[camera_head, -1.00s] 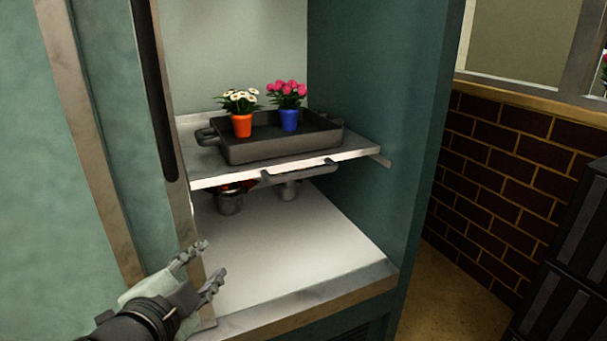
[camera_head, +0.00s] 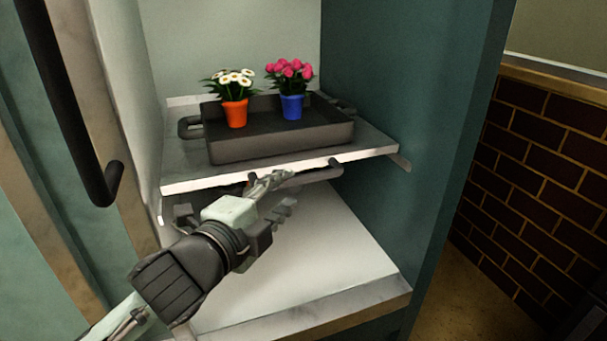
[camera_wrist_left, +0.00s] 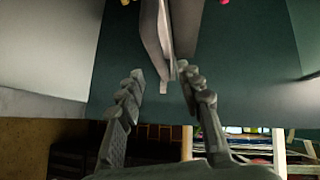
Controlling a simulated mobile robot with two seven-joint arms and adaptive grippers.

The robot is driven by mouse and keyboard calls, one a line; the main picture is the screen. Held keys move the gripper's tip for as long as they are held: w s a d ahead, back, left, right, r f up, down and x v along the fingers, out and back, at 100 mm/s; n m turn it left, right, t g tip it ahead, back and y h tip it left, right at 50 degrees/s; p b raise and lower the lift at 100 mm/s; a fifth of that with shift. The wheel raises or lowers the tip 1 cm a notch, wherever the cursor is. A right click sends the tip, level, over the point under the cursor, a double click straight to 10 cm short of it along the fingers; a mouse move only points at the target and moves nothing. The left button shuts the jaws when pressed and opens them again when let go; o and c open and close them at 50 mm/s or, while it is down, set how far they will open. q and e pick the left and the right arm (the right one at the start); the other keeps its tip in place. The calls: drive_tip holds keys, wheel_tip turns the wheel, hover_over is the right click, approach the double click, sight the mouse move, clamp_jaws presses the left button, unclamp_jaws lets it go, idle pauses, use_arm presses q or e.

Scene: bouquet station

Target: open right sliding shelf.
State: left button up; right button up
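The sliding shelf (camera_head: 375,142) is a pale board inside the teal cabinet, with a grey bar handle (camera_head: 318,174) under its front edge. My left gripper (camera_head: 284,192) is at the handle's left part, just below the shelf front, and hides some of it. Its two fingers are spread apart. In the left wrist view, a grey edge of the shelf or its handle (camera_wrist_left: 158,45) reaches down to the gap between the fingertips. I cannot tell whether they touch it. My right gripper is not in view.
A dark tray (camera_head: 280,143) on the shelf holds an orange pot (camera_head: 235,114) with white flowers and a blue pot (camera_head: 292,107) with pink flowers. A dark vertical door handle (camera_head: 75,105) is at the left. The cabinet floor (camera_head: 330,250) below has free room.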

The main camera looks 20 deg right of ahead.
sight(296, 182)
use_arm(q)
drive_tip(key=x, duration=0.6)
drive_tip(key=shift+w+d, duration=0.1)
drive_tip(key=shift+d, duration=0.05)
clamp_jaws()
